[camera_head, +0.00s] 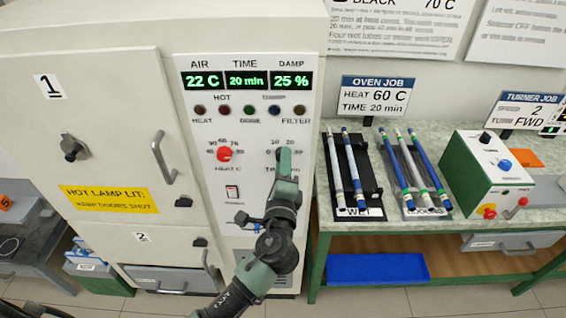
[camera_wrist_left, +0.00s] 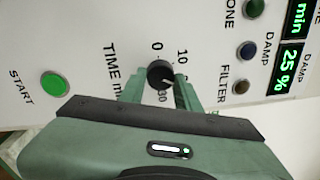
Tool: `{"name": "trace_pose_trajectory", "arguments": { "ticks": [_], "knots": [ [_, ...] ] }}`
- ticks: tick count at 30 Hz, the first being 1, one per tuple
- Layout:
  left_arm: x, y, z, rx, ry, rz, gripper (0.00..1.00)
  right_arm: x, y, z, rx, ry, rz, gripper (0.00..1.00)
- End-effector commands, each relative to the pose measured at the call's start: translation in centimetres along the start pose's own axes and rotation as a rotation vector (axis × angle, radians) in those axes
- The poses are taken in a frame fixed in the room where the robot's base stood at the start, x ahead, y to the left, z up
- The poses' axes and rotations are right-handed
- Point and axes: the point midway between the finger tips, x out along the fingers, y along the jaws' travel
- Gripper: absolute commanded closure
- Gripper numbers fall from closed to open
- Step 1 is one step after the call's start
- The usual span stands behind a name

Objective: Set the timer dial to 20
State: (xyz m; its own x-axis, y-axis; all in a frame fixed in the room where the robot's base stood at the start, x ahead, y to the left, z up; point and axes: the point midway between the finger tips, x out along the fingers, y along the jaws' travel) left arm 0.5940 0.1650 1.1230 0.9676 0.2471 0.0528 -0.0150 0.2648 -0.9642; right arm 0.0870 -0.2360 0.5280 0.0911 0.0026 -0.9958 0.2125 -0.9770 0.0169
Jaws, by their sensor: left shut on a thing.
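The timer dial is a small black knob (camera_wrist_left: 160,74) on the oven's white control panel. My left gripper (camera_head: 284,158) reaches the panel from below and is shut on the dial, one finger on each side (camera_wrist_left: 160,90). In the head view the gripper hides most of the dial. The TIME display (camera_head: 246,80) reads 20 min. My right gripper is not in view.
The red heat dial (camera_head: 224,154) is left of my gripper. A green START button (camera_wrist_left: 54,85) shows in the wrist view. The oven job card (camera_head: 375,96) reads HEAT 60 C, TIME 20 min. Rod racks (camera_head: 371,212) and a green-white machine (camera_head: 487,172) stand on the bench.

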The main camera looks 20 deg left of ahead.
Motion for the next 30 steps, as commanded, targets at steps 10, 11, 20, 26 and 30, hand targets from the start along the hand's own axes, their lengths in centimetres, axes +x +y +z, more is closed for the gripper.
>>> {"name": "trace_pose_trajectory", "arguments": {
  "ticks": [10,11,20,26,30],
  "knots": [
    [0.0,0.0,0.0,-0.001,0.001,0.0,0.46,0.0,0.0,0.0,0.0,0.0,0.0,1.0],
    [0.0,0.0,0.0,-0.001,0.001,0.001,0.46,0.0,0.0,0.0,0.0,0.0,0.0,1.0],
    [-3.1,0.5,-0.2,-0.002,0.002,0.002,0.46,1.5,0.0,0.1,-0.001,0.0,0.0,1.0],
    [-6.4,0.4,-0.2,-0.002,0.002,0.001,0.46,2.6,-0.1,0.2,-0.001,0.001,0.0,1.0],
    [-7.6,0.2,-0.1,-0.002,0.001,0.001,0.46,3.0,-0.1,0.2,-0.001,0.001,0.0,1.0]
  ]
}}
